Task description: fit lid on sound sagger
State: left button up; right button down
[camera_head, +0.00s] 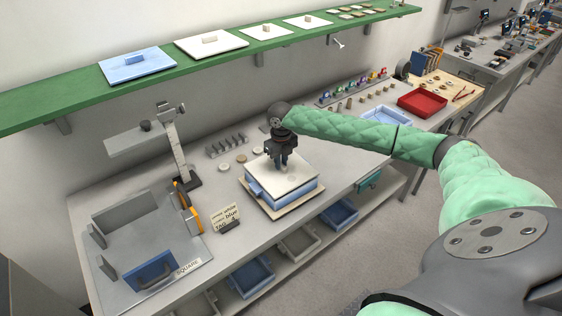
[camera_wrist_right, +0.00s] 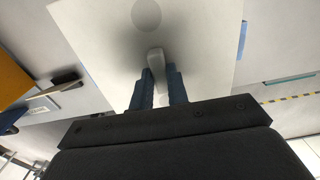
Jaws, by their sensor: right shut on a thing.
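A blue square sagger (camera_head: 296,198) stands on a pale board (camera_head: 281,213) on the workbench. A white square lid (camera_head: 309,176) with a small knob covers its top, lying roughly flat. I cannot tell whether the lid rests fully on the rim or is slightly above it. My right gripper (camera_head: 283,166) points down over the lid. In the right wrist view its blue fingers (camera_wrist_right: 158,88) are shut on the lid's pale knob (camera_wrist_right: 156,60), and the lid (camera_wrist_right: 200,40) fills the middle. My left gripper is not in view.
More lids, blue (camera_head: 122,69) and white (camera_head: 190,47), lie on the green shelf (camera_head: 70,97) above. A card (camera_head: 225,215) stands left of the sagger. A metal stand (camera_head: 180,155) and a grey fixture (camera_head: 120,225) are further left. A red tray (camera_head: 422,103) is at right.

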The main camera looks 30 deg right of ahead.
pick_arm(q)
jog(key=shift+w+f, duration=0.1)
pick_arm(e)
jog(key=shift+f, duration=0.65)
jog(key=c, duration=1.3)
grip_release()
jog(key=shift+r+b, duration=0.2)
jog(key=shift+b, duration=0.3)
notch_tip(320, 180, up, 6)
jog(key=b, duration=0.2)
jog(key=shift+b, duration=0.3)
jog(key=shift+r, duration=0.7)
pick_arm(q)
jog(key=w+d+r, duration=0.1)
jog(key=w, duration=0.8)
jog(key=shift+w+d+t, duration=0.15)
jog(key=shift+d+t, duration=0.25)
